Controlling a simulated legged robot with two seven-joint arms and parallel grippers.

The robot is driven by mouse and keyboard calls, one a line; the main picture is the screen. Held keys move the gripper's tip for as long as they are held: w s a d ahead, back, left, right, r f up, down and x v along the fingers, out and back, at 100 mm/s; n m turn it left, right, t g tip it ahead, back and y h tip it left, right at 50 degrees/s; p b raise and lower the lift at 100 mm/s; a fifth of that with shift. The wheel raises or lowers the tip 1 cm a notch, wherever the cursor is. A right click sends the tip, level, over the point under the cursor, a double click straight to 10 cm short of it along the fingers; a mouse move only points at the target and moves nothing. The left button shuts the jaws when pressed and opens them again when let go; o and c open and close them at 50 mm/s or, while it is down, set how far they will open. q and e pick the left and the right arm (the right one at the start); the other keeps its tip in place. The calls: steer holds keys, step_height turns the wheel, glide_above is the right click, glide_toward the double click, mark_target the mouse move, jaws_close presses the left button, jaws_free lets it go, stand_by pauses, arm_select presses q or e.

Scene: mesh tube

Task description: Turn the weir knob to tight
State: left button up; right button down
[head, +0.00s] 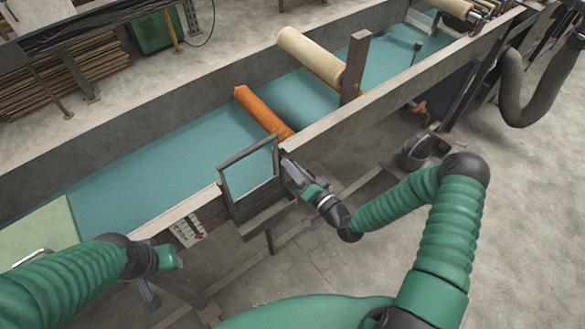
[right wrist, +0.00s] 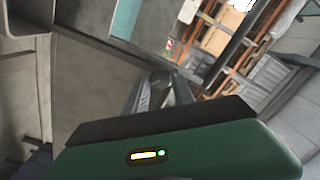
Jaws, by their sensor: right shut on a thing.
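My right gripper (head: 288,163) is at the right edge of the dark-framed weir panel (head: 249,173) on the near wall of the trough. It is shut on a small part there, which fits the weir knob; the fingers hide the knob, and its setting cannot be read. In the right wrist view the dark fingers (right wrist: 165,92) reach forward close to a grey surface, and the knob is not clear. My left gripper (head: 149,294) hangs low at the left, apart from the trough; its jaw opening is too unclear to tell.
A wooden post (head: 354,68) stands on the trough's near side. A grey bucket (head: 416,152) is at the right.

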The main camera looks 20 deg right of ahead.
steer(key=m+b, duration=0.1)
steer(key=m, duration=0.9)
steer(key=shift+d, duration=0.15)
steer(key=shift+f+m, duration=0.1)
steer(key=shift+m, duration=0.3)
steer(key=c, duration=1.3)
jaws_free()
steer(key=shift+o, duration=1.2)
steer(key=shift+w+d, duration=0.1)
